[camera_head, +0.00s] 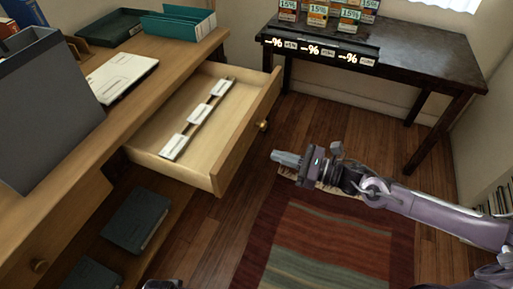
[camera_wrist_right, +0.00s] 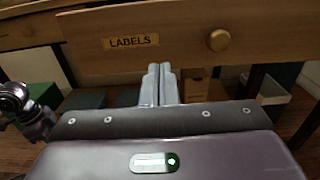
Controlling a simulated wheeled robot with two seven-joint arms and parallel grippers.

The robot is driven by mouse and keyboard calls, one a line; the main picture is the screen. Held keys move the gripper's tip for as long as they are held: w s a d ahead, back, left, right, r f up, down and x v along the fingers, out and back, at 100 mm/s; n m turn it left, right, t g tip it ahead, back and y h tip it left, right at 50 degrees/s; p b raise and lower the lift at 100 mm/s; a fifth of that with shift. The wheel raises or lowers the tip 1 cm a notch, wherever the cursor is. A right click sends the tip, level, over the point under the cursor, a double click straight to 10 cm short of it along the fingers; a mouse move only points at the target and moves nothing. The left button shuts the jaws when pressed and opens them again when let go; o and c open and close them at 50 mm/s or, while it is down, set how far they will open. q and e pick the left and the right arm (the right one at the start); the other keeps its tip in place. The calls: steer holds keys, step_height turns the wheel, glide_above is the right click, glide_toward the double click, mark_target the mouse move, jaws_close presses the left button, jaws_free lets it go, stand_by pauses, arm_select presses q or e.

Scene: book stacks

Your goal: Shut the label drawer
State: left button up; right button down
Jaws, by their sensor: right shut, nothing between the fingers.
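The label drawer (camera_head: 214,153) stands pulled out from the wooden desk in the head view, with a strip of white label holders (camera_head: 198,118) inside. Its front carries a round knob (camera_head: 264,125). In the right wrist view the drawer front (camera_wrist_right: 180,50) fills the upper part, with a "LABELS" plate (camera_wrist_right: 131,41) and the knob (camera_wrist_right: 219,40). My right gripper (camera_head: 276,157) is shut and empty, in front of the drawer front and apart from it in the head view. Its closed fingers (camera_wrist_right: 159,85) show just below the drawer front in the wrist view. My left gripper cannot be made out.
The desk top (camera_head: 163,75) holds a grey file box (camera_head: 45,105), a white device (camera_head: 122,75) and a teal file holder (camera_head: 180,24). Dark boxes (camera_head: 135,219) sit below the drawer. A dark table (camera_head: 430,65) with price tags stands at the back. A striped rug (camera_head: 325,240) covers open floor.

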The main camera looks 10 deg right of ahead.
mark_target(245, 146)
steer(key=x, duration=0.7)
arm_select(q)
steer(key=shift+s+a+f, duration=0.1)
steer(key=shift+s+f, duration=0.1)
steer(key=shift+f, duration=0.3)
arm_select(e)
steer(key=shift+w+a, duration=0.2)
steer(key=shift+a, duration=0.05)
steer(key=shift+a, duration=0.1)
